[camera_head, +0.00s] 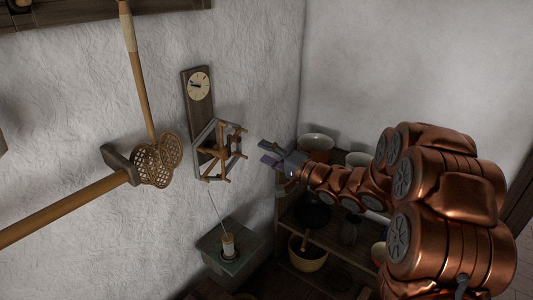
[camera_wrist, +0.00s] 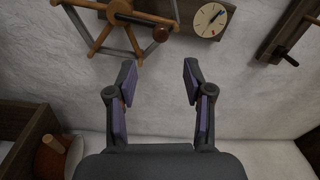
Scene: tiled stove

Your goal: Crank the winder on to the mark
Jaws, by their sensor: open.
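The winder (camera_head: 222,150) is a wooden spoked reel on a bracket, fixed to a dark board on the white wall. In the wrist view the winder (camera_wrist: 106,30) is at the top left, with a round reddish-brown knob (camera_wrist: 161,33) at its right. The round cream dial (camera_head: 199,86) is above the reel on the same board; it also shows in the wrist view (camera_wrist: 210,20) with a dark hand and a small red mark. My gripper (camera_head: 265,151) is right of the winder, apart from it. Its two fingers (camera_wrist: 187,80) are spread with nothing between them.
A spool (camera_head: 228,246) with a thread stands on a grey-green block (camera_head: 212,247) below the winder. A shelf (camera_head: 290,213) with bowls and pots is behind my arm. A carpet beater (camera_head: 155,160) hangs on the wall at left.

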